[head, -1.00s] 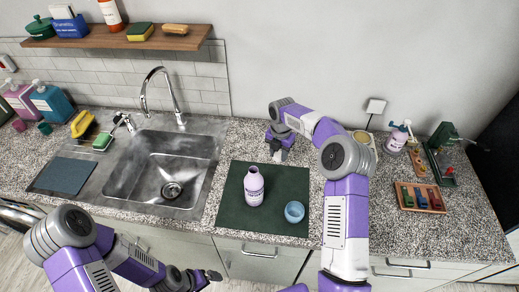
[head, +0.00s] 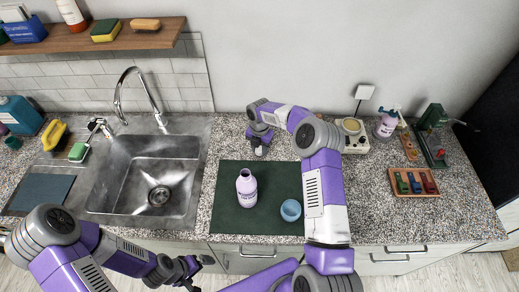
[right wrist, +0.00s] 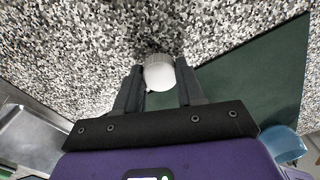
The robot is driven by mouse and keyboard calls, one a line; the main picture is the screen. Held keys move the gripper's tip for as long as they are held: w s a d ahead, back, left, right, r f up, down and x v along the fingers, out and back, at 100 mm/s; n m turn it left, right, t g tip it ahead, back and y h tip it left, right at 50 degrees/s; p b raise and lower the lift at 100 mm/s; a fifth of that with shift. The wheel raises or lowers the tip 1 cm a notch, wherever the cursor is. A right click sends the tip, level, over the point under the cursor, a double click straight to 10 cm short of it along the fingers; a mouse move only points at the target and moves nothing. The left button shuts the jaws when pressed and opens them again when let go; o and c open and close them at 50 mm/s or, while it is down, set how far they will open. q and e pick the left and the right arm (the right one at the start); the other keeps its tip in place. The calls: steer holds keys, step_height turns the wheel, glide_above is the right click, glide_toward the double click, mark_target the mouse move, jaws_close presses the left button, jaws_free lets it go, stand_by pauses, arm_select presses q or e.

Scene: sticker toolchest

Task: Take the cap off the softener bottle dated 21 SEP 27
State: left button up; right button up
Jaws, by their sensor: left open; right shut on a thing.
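A lilac bottle (head: 247,190) with a pale label stands upright on the dark green mat (head: 275,176). Its narrow neck shows at the top with no cap visible on it; its date is too small to read. My right gripper (head: 259,150) is behind the mat, low over the counter. In the right wrist view its fingers (right wrist: 159,88) are shut on a white round cap (right wrist: 159,72). My left gripper (head: 198,268) is open and empty, in front of the counter's front edge, left of the bottle.
A light blue cup (head: 291,210) stands on the mat, right of the bottle. The sink (head: 155,175) is to the left. A spray bottle (head: 387,123) and a wooden rack of coloured blocks (head: 414,183) are at right. Free counter lies right of the mat.

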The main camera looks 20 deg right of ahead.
mark_target(259, 149)
steer(key=shift+w+f, duration=0.1)
steer(key=shift+f, duration=0.5)
steer(key=shift+f, duration=0.15)
steer(key=o, duration=1.2)
steer(key=shift+c, duration=0.2)
step_height(259, 149, up, 12)
steer(key=shift+r, duration=0.25)
